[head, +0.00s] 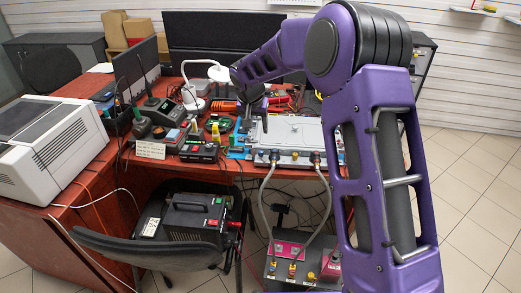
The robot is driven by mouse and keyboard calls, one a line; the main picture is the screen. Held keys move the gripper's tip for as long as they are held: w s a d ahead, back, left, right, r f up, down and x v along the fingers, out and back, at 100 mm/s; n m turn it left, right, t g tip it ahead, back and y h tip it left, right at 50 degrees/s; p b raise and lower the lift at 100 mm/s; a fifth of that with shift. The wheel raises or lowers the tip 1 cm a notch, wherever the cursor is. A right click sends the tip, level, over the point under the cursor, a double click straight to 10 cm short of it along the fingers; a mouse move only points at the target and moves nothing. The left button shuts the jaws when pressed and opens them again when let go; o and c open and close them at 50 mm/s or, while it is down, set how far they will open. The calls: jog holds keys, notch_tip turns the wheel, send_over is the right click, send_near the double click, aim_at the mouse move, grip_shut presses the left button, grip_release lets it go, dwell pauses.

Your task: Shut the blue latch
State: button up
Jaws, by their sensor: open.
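A pale grey flat unit (298,134) lies on the red-brown desk near its front edge. Small blue parts (237,154) show at its left side; I cannot tell which of them is the blue latch or how it stands. My gripper (254,119) points down over the left end of the grey unit, close to the blue parts. It is open, with nothing visible between its fingers. At this size I cannot tell whether it touches anything. The gripper and wrist hide part of the unit's left back area.
Two hoses (328,200) run from the unit's front down to a grey box (304,265) on the floor. Dark instruments (199,152) crowd the desk to the left. A white printer-like machine (50,140) and a chair (150,248) stand left and in front.

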aim_at(261, 152)
jog(key=x, duration=1.5)
jog(key=shift+w+f, duration=0.1)
jog(key=shift+f, duration=0.1)
